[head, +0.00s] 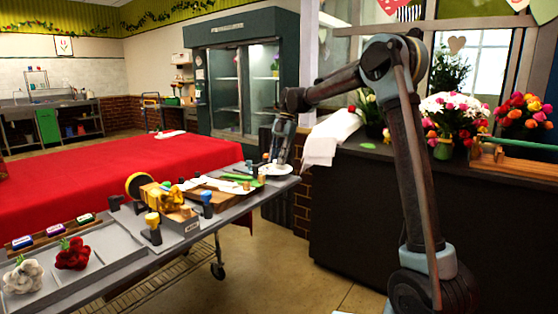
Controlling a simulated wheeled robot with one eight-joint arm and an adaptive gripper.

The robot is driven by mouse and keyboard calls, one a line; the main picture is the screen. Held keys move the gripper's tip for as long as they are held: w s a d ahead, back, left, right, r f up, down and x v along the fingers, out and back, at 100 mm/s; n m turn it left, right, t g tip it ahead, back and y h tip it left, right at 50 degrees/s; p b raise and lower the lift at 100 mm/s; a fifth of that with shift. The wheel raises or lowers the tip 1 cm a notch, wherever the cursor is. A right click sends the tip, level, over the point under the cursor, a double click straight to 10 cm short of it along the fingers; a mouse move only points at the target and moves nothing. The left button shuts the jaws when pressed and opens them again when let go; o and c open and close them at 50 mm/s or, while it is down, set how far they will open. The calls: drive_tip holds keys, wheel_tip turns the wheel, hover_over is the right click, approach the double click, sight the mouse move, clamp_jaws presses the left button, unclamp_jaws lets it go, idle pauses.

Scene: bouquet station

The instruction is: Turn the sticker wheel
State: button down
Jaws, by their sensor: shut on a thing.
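A white round disc (286,170), which looks like the sticker wheel, lies flat at the far right end of the grey work cart. My gripper (276,164) points down over it, with its fingertips at the disc. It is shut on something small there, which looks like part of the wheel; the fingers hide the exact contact. The gripper and wheel are small in the head view, so the wheel's markings cannot be read.
A red-covered table (110,172) stands behind. A dark counter (350,220) with bouquets is at right.

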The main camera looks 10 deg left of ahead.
drive_tip(key=c, duration=1.3)
unclamp_jaws()
drive_tip(key=shift+c, duration=0.2)
drive_tip(key=shift+r, duration=0.1)
drive_tip(key=v, duration=0.7)
drive_tip(key=shift+w+r, duration=0.2)
drive_tip(key=shift+r, duration=0.1)
